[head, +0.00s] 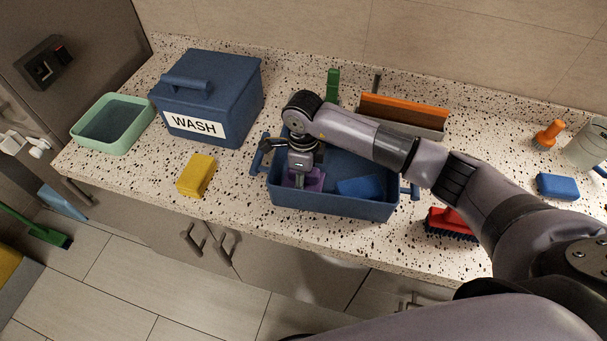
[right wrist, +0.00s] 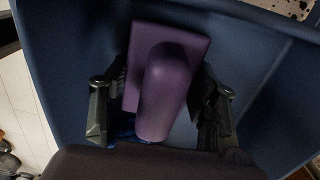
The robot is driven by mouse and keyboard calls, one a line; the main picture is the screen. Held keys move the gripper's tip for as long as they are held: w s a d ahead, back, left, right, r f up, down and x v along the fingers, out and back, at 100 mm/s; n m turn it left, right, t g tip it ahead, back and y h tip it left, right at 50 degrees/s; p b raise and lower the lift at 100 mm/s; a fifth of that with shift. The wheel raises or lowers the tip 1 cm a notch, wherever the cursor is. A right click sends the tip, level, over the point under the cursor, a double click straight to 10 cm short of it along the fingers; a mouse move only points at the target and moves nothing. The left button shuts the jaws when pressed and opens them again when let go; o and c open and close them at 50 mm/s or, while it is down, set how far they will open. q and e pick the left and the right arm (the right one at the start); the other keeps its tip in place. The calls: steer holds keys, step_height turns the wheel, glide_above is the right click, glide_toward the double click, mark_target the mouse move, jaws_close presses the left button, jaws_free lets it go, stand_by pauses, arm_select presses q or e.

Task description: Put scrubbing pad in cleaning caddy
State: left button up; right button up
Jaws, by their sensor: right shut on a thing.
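The cleaning caddy is an open blue bin (head: 335,206) with side handles on the speckled counter. A purple pad with a rounded handle (head: 315,180), which looks like the scrubbing pad, is inside the left part of the caddy. My right gripper (head: 301,172) reaches down into the caddy and is shut on the purple pad. In the right wrist view, the pad (right wrist: 168,85) sits between the two fingers of the gripper (right wrist: 160,100), with blue caddy walls around it. Whether the pad touches the caddy floor is hard to tell. My left gripper is not in view.
A blue sponge (head: 361,187) lies in the caddy's right part. A yellow sponge (head: 196,175), WASH box (head: 212,95) and green tub (head: 128,141) stand to the left. A red brush (head: 450,222) and blue sponge (head: 558,186) are right. An orange-edged holder (head: 403,110) stands behind.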

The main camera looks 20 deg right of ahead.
stand_by(0.3)
steer(key=o, duration=1.6)
steer(key=shift+c, duration=0.2)
steer(key=shift+f, duration=0.1)
steer(key=o, duration=0.5)
steer(key=shift+c, duration=0.2)
step_height(320, 180, up, 10)
steer(key=p, duration=0.5)
steer(key=shift+f, duration=0.15)
